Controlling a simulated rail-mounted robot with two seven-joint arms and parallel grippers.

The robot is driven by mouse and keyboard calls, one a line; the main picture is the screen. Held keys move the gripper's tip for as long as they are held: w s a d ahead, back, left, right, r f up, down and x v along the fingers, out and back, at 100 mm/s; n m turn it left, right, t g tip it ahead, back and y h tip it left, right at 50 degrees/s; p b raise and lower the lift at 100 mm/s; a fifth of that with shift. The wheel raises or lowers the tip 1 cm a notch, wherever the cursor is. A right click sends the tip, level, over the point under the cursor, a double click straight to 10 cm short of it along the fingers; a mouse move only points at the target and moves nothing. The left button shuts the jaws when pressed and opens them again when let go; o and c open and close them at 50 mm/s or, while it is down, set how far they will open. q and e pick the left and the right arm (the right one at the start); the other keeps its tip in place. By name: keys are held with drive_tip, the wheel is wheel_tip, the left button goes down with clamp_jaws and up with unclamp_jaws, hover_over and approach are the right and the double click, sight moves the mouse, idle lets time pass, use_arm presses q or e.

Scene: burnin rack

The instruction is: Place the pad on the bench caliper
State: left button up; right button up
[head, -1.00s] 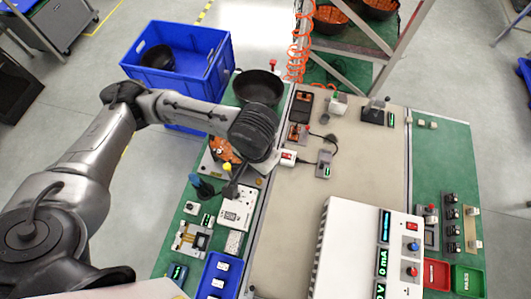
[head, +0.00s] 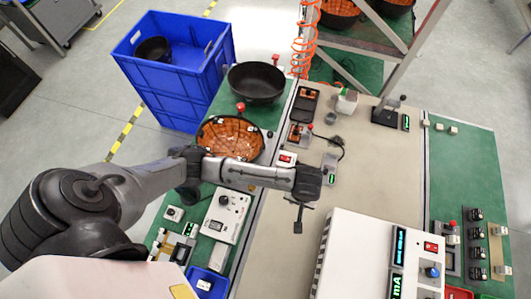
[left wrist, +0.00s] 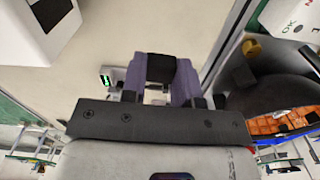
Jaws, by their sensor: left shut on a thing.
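My left gripper (head: 299,216) is above the beige bench mat, left of the large white power unit. In the left wrist view the gripper (left wrist: 161,82) is shut on a small black pad (left wrist: 161,66), which sits between its two purple-grey fingers. The pad appears as a small dark block (head: 298,228) under the gripper in the head view. A black stand with a post and a green display (head: 387,114), at the back right of the mat, may be the bench caliper; I cannot tell for certain. My right gripper is not in view.
The white power unit (head: 365,262) stands close right of the gripper. A grey unit with a green display (head: 330,167) and cable lies behind it. A pan with orange contents (head: 231,138) and a black pan (head: 256,82) are at left. The mat's right half is clear.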

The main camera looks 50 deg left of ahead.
use_arm(q)
drive_tip(key=shift+n, duration=0.4)
drive_tip(key=a+f, duration=0.2)
drive_tip(key=a, duration=0.2)
drive_tip(key=w+a+f, duration=0.1)
drive_tip(key=a+f, duration=0.1)
drive_tip(key=a, duration=0.2)
drive_tip(key=a+f, duration=0.3)
drive_tip(key=a, duration=0.1)
drive_tip(key=shift+w+f, duration=0.1)
drive_tip(key=shift+w, duration=0.15)
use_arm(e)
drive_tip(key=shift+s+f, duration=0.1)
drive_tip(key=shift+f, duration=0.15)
use_arm(q)
drive_tip(key=shift+f+b, duration=0.45)
drive_tip(key=shift+f, duration=1.55)
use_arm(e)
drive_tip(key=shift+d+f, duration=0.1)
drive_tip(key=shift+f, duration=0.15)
use_arm(q)
drive_tip(key=shift+f, duration=0.1)
drive_tip(key=o, duration=0.9)
